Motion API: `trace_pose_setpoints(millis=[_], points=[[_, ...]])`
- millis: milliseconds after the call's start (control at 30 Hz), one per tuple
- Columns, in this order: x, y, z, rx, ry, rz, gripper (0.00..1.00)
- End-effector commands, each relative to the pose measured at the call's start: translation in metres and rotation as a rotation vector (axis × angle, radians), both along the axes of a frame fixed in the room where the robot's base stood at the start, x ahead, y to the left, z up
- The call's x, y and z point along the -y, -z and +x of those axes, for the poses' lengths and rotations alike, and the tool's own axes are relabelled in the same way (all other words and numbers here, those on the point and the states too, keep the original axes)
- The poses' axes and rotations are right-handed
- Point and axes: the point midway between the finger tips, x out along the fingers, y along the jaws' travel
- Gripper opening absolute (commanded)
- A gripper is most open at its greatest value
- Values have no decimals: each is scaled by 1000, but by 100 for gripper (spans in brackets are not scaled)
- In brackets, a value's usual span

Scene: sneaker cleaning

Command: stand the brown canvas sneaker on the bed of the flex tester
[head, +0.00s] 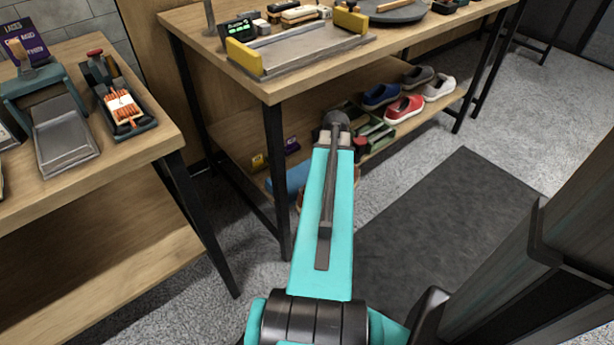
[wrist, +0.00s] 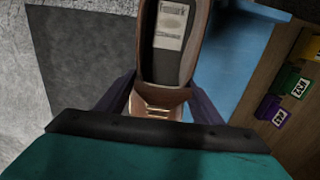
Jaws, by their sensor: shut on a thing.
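The brown canvas sneaker (wrist: 165,97) is between the two dark fingers of my gripper (wrist: 162,88) in the wrist view. The gripper is shut on it near its laced part. Its open top and pale insole label face the camera, and its upper end is cut off by the frame. In the head view my teal arm hides the gripper and most of what lies beyond it. A device with yellow end blocks and a flat grey bed (head: 300,55) stands on the workbench and looks like the flex tester; the bed looks empty.
The workbench's lower shelf holds a red shoe (head: 404,109), a blue shoe (head: 381,96) and other shoes. A blue mat (wrist: 235,50) lies beyond the sneaker. A side table (head: 60,195) at left carries other devices. A dark floor mat (head: 440,225) is clear.

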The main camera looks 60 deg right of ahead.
Motion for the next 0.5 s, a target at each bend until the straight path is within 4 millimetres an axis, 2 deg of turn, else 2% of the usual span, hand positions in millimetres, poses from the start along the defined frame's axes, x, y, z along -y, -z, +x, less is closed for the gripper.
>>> trace_pose_setpoints(millis=[267, 500], points=[[8, -3, 5, 0, 5, 0, 12], [29, -15, 36, -1, 5, 0, 12]])
